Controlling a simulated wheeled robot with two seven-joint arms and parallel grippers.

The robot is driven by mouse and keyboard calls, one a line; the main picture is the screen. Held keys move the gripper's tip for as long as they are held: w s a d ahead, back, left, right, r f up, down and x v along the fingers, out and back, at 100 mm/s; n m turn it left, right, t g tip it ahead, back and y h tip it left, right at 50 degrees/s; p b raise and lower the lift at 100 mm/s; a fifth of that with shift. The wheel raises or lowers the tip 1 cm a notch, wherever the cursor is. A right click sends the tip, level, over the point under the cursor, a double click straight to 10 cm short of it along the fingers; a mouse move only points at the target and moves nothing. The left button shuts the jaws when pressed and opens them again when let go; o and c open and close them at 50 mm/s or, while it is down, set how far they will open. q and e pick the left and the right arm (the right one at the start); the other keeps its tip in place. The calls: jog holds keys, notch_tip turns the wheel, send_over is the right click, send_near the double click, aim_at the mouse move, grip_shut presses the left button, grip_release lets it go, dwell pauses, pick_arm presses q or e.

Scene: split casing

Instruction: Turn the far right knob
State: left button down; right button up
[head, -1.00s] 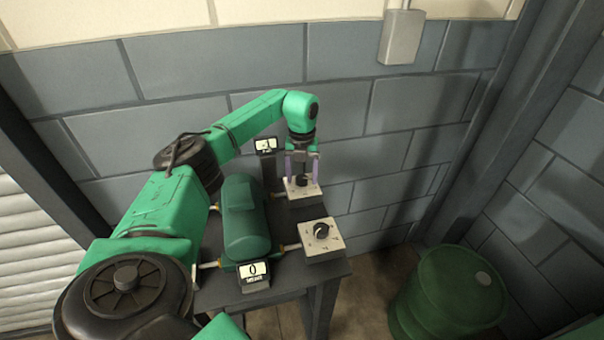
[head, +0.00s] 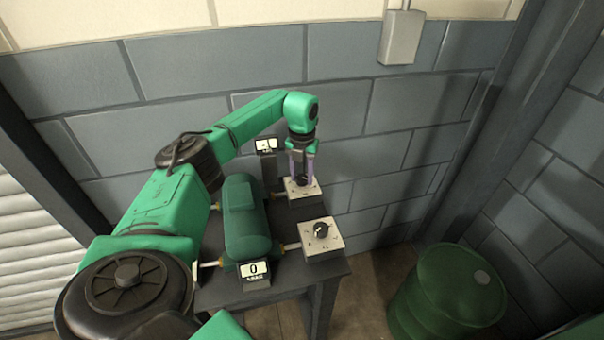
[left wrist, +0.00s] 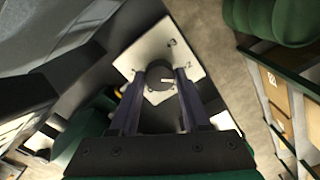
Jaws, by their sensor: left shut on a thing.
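The far right knob is a dark round knob on a white plate (head: 312,194) at the back right of the table. In the left wrist view the knob (left wrist: 160,78) has a pale pointer mark, and figures show on its white plate (left wrist: 190,50). My left gripper (head: 302,181) points down over it, shut on the knob with one finger on each side; the fingers hide part of it. The near right knob (head: 321,230) is dark, on its own white plate, and nothing touches it. My right gripper is not in view.
A green cylindrical casing (head: 246,225) stands on the dark table (head: 285,282), left of the knobs. A rear display (head: 266,146) is too small to read surely; the front display (head: 254,270) shows 0. A green barrel (head: 448,295) stands on the floor at the right.

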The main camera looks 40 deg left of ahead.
pick_arm(q)
jog(key=m, duration=0.3)
jog(key=shift+r+p, duration=0.1)
jog(key=shift+p, duration=0.25)
jog(key=m, duration=0.8)
jog(key=shift+w+m, duration=0.1)
jog(key=shift+m, duration=0.2)
jog(key=m, duration=0.4)
jog(key=shift+m, duration=0.3)
jog(key=m, duration=1.3)
jog(key=shift+m+b, duration=0.3)
jog(key=shift+b, duration=0.1)
jog(key=shift+m, duration=1.9)
